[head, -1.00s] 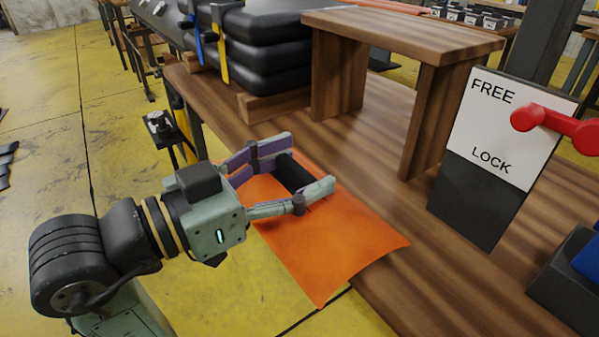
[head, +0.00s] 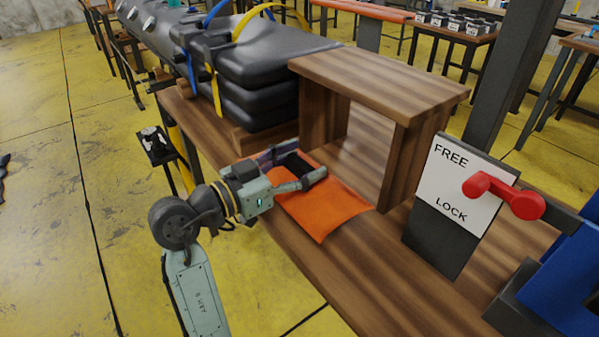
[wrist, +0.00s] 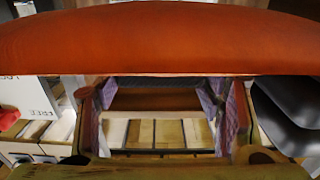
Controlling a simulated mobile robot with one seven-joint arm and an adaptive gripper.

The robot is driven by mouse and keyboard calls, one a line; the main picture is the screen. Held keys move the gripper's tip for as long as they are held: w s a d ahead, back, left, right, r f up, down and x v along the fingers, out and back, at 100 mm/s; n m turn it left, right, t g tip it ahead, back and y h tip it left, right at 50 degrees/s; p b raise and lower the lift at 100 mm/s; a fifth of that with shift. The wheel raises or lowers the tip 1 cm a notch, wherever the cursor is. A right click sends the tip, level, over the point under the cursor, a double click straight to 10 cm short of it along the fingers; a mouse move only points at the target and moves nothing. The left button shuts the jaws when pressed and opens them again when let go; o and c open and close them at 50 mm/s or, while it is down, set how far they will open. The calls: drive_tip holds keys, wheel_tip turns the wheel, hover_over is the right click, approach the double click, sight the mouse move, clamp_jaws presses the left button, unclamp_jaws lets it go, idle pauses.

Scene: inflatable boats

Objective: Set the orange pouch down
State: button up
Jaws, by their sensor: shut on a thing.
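The orange pouch (head: 327,207) is over the wooden bench (head: 285,245), in front of the wooden shelf's opening. In the head view I cannot tell whether its underside touches the bench. My gripper (head: 301,164) is shut on the pouch at a dark part between its two fingers. In the wrist view the pouch (wrist: 160,42) fills the top as a wide orange band, and the fingers (wrist: 165,112) stand on either side below it. The pouch's underside is hidden.
The wooden shelf (head: 375,80) stands just behind the pouch. Stacked black inflatable tubes (head: 262,85) lie to its left. A FREE/LOCK panel (head: 440,225) with a red lever (head: 505,195) stands to the right. Bare bench lies between pouch and panel.

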sight(300, 174)
drive_tip(key=shift+f+p, duration=0.3)
drive_tip(key=shift+f, duration=1.45)
drive_tip(key=shift+f, duration=0.15)
drive_tip(key=o, duration=1.4)
